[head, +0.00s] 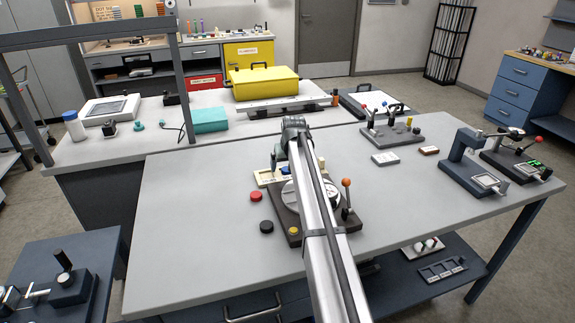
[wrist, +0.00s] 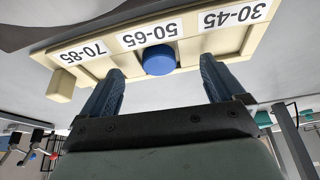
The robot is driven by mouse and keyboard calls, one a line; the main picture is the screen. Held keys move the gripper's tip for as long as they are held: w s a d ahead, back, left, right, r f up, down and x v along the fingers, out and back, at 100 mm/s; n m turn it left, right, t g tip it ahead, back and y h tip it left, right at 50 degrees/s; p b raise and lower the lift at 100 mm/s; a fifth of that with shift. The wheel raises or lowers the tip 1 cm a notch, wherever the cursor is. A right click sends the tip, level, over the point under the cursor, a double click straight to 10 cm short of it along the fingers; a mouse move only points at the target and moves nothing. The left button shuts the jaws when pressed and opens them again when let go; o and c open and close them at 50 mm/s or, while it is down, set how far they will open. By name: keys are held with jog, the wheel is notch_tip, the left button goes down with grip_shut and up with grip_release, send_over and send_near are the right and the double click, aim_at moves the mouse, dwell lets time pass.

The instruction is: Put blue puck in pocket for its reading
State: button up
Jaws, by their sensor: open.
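The blue puck (wrist: 158,60) sits at the middle pocket of a cream tray (wrist: 232,42), by the label 50-65. The other pockets are labelled 30-45 and 70-85; the labels appear upside down in the wrist view. The puck looks to be within the middle pocket, but its depth there is hard to tell. My gripper (wrist: 162,85) is open, its two blue fingers apart with the puck visible beyond the gap between them. They do not grip it. In the head view the blue puck (head: 286,170) shows small beside my arm, and the tray (head: 264,179) is partly hidden.
A dark fixture with a round dial and an orange-knobbed lever (head: 346,184) stands beside the tray, partly behind my arm. A red puck (head: 256,197) and a black puck (head: 266,227) lie left of it. Other devices stand at the table's right; the left tabletop is clear.

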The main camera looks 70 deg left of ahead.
jog(key=shift+r, duration=0.1)
jog(key=shift+r, duration=2.4)
jog(key=v, duration=1.3)
jog(key=shift+d+r, duration=0.15)
jog(key=shift+r, duration=0.2)
